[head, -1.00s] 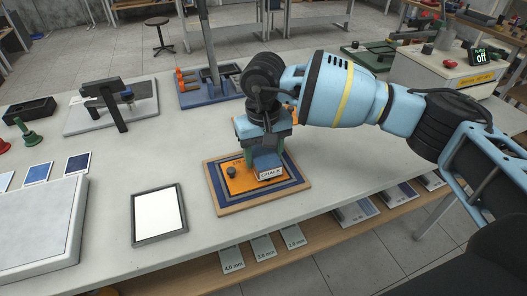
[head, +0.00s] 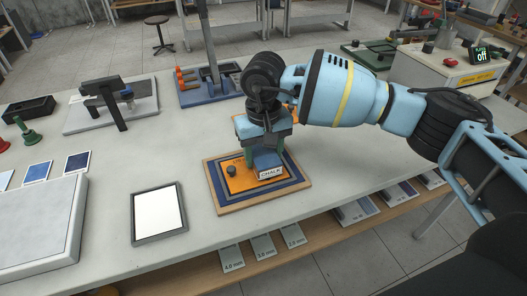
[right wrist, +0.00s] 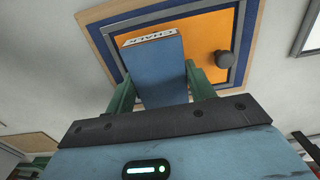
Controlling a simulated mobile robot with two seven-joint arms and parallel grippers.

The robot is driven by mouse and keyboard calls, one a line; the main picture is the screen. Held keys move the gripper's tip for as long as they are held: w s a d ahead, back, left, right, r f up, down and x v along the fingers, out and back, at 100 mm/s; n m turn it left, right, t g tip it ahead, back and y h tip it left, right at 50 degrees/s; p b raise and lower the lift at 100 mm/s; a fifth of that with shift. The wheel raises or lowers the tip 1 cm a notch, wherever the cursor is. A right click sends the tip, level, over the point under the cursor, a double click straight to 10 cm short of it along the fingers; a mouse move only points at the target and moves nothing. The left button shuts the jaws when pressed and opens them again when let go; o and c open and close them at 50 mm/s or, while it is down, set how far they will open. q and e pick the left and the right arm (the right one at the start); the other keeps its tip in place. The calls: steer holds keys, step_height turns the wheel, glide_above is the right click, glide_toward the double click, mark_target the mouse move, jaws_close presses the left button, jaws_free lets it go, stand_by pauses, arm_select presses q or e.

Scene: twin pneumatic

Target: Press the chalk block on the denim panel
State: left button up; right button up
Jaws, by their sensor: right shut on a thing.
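The chalk block (head: 267,160) is blue with a white label reading CHALK. My right gripper (head: 264,150) is shut on it, with its fingers on both sides. In the right wrist view the block (right wrist: 155,72) stands between the green fingers (right wrist: 162,88). The block is low over an orange plate (head: 241,179) with a dark knob. Whether it touches the plate I cannot tell. The plate lies on a dark blue denim-like panel (head: 222,196) on a wooden board (head: 256,206). The gripper and block hide part of the plate. My left gripper is not in view.
A framed white pad (head: 158,212) lies left of the board. A grey slab (head: 38,222) and several blue swatches (head: 77,162) are farther left. A blue-based stand (head: 207,91) with orange pegs is behind. The table between the white pad and the board is clear.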

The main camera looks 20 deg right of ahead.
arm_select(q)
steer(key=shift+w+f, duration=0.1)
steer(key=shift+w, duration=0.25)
arm_select(e)
steer(key=shift+f, duration=0.3)
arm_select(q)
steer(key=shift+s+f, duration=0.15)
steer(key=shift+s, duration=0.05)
arm_select(e)
steer(key=shift+f, duration=0.25)
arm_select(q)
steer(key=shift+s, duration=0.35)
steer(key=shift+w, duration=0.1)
arm_select(e)
steer(key=shift+r, duration=1.3)
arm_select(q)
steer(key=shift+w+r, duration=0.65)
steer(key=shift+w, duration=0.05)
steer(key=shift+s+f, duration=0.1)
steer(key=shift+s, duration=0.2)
